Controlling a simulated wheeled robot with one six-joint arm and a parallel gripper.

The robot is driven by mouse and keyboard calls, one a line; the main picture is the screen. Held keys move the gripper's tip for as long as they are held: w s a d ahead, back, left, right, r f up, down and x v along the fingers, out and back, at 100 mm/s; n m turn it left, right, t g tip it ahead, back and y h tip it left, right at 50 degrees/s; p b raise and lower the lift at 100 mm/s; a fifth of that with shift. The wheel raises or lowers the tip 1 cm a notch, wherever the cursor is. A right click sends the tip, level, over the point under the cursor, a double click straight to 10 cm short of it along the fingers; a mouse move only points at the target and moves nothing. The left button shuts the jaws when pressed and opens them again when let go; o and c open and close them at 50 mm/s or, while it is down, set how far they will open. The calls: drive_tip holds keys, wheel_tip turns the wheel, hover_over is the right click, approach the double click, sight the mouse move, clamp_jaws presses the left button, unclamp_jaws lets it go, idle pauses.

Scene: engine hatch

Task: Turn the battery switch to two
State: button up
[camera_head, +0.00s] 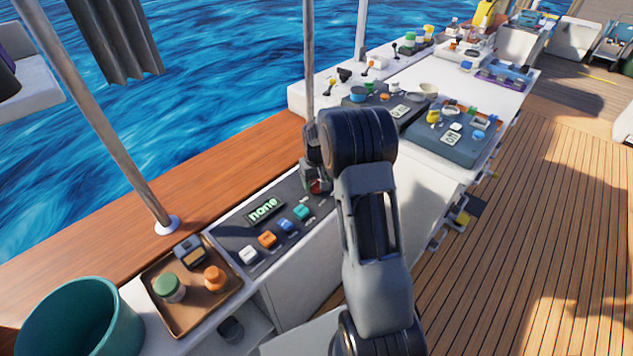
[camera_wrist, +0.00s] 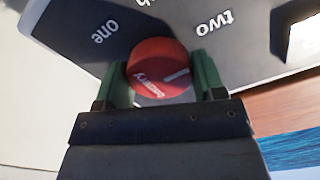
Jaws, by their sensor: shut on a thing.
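The battery switch is a round red knob (camera_wrist: 158,66) with a "battery" label and a pale pointer line, in the wrist view. The pointer line lies toward the knob's right side, below the "two" label (camera_wrist: 214,22). The "one" label (camera_wrist: 104,32) is at the upper left, and another label is cut off at the top edge. My gripper (camera_wrist: 162,72) is shut on the knob, with a green finger on each side. In the head view a bit of the red knob (camera_head: 317,186) shows under my gripper; my arm hides part of that area.
The dark panel's display (camera_head: 264,210) reads "none". White, orange, blue and teal blocks (camera_head: 285,226) stand in a row along the panel. A brown tray (camera_head: 180,318) and a teal bucket (camera_head: 85,322) are at the lower left. Trays of small items stand beyond my arm.

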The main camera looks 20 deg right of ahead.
sight(317, 181)
drive_tip(key=o, duration=0.9)
wheel_tip(317, 181, up, 14)
drive_tip(key=p, duration=0.1)
idle(0.5)
drive_tip(key=s+a+r+t+p, duration=0.1)
drive_tip(key=s+a+r+p, duration=0.2)
drive_tip(key=s, duration=0.9)
drive_tip(key=s+a+r+t+p, duration=0.2)
drive_tip(key=s+a+r+p, duration=0.2)
drive_tip(key=s+a+r, duration=0.3)
drive_tip(key=shift+s+a+t, duration=0.3)
drive_tip(key=shift+s+a, duration=0.3)
drive_tip(key=shift+s, duration=1.75)
